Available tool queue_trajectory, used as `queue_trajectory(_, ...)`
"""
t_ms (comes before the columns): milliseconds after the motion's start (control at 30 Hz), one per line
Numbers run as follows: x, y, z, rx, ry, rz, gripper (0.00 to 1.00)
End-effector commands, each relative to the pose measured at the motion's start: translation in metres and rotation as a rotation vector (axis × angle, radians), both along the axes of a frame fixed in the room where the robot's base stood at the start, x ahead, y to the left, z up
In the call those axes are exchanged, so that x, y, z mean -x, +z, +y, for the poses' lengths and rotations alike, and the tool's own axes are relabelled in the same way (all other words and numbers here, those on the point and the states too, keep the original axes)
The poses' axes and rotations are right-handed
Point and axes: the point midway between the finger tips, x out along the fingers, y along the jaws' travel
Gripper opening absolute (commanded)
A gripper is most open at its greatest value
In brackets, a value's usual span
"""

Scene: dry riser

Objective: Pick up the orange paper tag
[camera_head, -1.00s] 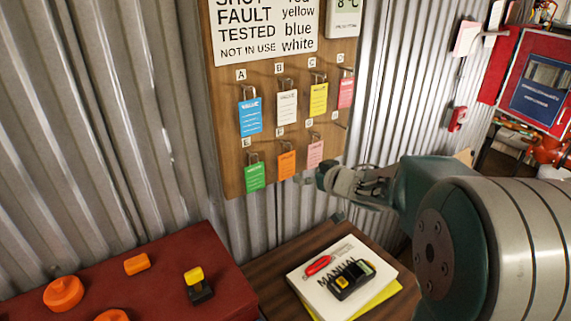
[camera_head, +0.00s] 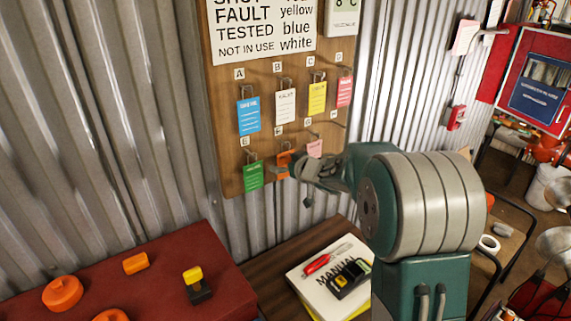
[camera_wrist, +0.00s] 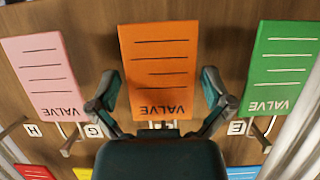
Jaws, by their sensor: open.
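The orange paper tag (camera_wrist: 160,72) hangs on the wooden board, with dark lines and the word VALVE; the wrist view shows it upside down. In the head view only part of the orange tag (camera_head: 284,160) shows beside my gripper. My gripper (camera_wrist: 158,84) is open in the wrist view, one finger on each side of the tag's VALVE end, with a gap on both sides. In the head view my gripper (camera_head: 290,171) is at the board's lower row, and it hides much of the tag. The tag's hook is mostly hidden behind the gripper's body.
A green tag (camera_wrist: 282,66) and a pink tag (camera_wrist: 45,72) hang close on either side. Blue (camera_head: 248,116), white (camera_head: 285,106) and yellow (camera_head: 317,98) tags hang above on hooks. A manual (camera_head: 318,272) lies on the table below.

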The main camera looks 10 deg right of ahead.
Motion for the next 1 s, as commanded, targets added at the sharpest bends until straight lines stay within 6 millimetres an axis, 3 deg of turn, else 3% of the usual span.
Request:
queue_trajectory(67,0.000,0.000,0.000,0.000,0.000,0.000,1.00)
queue_trajectory(100,0.000,0.000,0.000,0.000,0.000,0.000,0.82)
queue_trajectory(233,0.000,0.000,0.000,0.000,0.000,0.000,0.60)
queue_trajectory(633,0.000,0.001,0.000,-0.001,0.000,0.000,0.59)
queue_trajectory(833,0.000,0.018,0.000,0.001,0.001,-0.003,0.59)
queue_trajectory(1000,0.028,0.016,-0.013,-0.001,-0.003,0.000,0.59)
